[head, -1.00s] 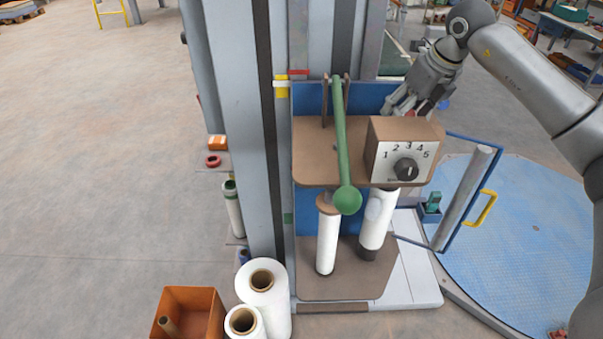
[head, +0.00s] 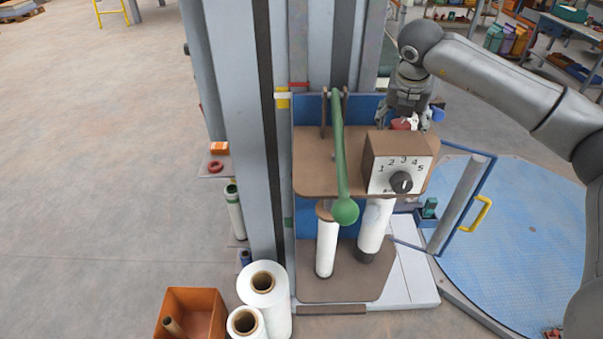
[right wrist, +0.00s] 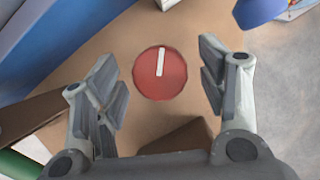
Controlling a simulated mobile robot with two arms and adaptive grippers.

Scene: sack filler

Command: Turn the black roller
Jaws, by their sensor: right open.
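No plainly black roller shows. A black dial knob (head: 401,182) is on the numbered box (head: 384,160). My right gripper (head: 405,118) is behind that box, pointing down. In the right wrist view its open fingers (right wrist: 166,84) stand on either side of a round red knob (right wrist: 160,73) with a white mark, with gaps at both sides. The red knob is partly hidden in the head view (head: 401,124). My left gripper is out of view.
A green lever (head: 341,150) with a ball end hangs over the brown shelf (head: 313,172). A blue frame with a yellow handle (head: 482,213) stands at the right. White film rolls (head: 262,284) and an orange bin (head: 190,302) stand at the front left.

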